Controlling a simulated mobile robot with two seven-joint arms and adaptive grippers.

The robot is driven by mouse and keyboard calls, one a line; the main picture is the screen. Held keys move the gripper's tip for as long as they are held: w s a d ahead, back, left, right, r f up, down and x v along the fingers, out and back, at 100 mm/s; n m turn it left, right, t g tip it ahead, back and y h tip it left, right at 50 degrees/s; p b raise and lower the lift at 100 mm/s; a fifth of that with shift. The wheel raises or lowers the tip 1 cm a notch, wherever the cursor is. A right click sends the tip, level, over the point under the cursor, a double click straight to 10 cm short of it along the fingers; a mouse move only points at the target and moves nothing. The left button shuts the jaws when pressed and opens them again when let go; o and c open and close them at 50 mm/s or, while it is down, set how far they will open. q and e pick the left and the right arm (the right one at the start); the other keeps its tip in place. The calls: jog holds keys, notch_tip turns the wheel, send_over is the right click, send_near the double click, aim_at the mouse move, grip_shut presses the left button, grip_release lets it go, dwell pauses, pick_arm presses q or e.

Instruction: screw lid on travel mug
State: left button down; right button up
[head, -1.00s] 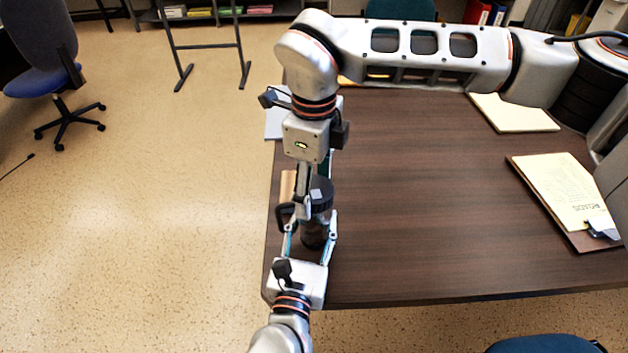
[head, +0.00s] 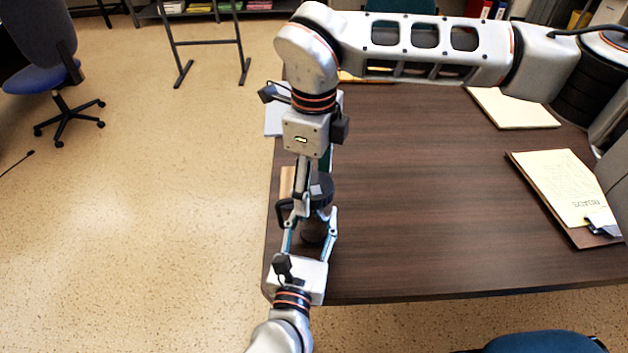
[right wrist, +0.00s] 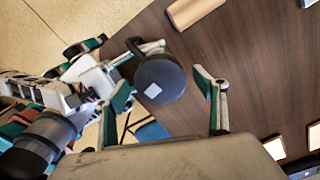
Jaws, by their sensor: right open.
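The travel mug (head: 312,232) stands upright near the table's left front corner, its black handle toward the left. The round black lid (head: 321,193), with a pale square on top, sits at the mug's top; I cannot tell whether it is threaded on. It also shows in the right wrist view (right wrist: 166,72). My left gripper (head: 312,215) comes from the front and is shut around the mug body. My right gripper (head: 311,190) is above, pointing down, with a finger on either side of the lid. In the right wrist view its fingers (right wrist: 164,82) are spread, with gaps to the lid.
The dark wooden table (head: 420,200) is clear right of the mug. A clipboard with paper (head: 565,195) and a pale pad (head: 510,108) lie at the right. A tan object (head: 287,183) lies at the left edge behind the mug. A blue chair (head: 545,344) is in front.

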pick_arm(q)
jog(key=shift+r, duration=0.1)
pick_arm(e)
notch_tip(320, 180, up, 12)
dwell(0.5)
pick_arm(q)
jog(key=c, duration=1.1)
grip_release()
pick_arm(e)
jog(key=shift+f, duration=0.1)
pick_arm(q)
jog(key=shift+s, duration=0.1)
jog(key=v, duration=1.1)
jog(key=shift+s+a, duration=0.15)
jog(key=shift+s, duration=0.25)
jog(key=shift+s, duration=0.1)
pick_arm(e)
jog(key=shift+s, duration=0.1)
